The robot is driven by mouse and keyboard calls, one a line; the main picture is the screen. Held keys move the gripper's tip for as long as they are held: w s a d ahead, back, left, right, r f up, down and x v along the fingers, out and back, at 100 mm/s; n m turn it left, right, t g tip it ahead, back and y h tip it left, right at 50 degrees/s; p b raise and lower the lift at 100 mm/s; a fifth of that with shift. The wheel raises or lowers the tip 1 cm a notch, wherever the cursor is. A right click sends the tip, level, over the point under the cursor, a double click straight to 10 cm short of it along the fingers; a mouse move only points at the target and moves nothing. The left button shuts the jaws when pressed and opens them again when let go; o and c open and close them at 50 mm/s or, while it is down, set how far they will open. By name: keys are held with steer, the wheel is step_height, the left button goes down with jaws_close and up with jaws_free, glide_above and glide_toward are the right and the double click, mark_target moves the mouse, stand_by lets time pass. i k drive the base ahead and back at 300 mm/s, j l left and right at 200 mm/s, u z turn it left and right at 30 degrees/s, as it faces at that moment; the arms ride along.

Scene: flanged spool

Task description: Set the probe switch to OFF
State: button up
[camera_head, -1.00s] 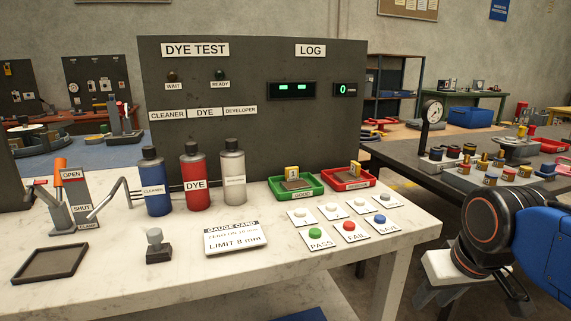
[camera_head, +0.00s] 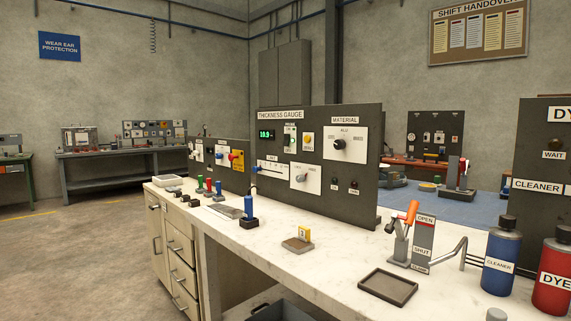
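The dark thickness gauge panel (camera_head: 270,172) stands upright at the back of the white bench in the head view. A small white plate with a tiny label that seems to read PROBE, the probe switch (camera_head: 290,141), sits near its upper left. My gripper is out of view.
A MATERIAL dial (camera_head: 339,143) and a lower knob (camera_head: 301,177) are on the same panel. On the white bench (camera_head: 330,262) stand a blue-handled probe (camera_head: 248,210), a yellow-tagged block (camera_head: 298,240), an empty tray (camera_head: 388,287) and bottles. Open floor lies left.

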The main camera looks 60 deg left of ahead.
mark_target(287, 142)
steer(key=u, duration=2)
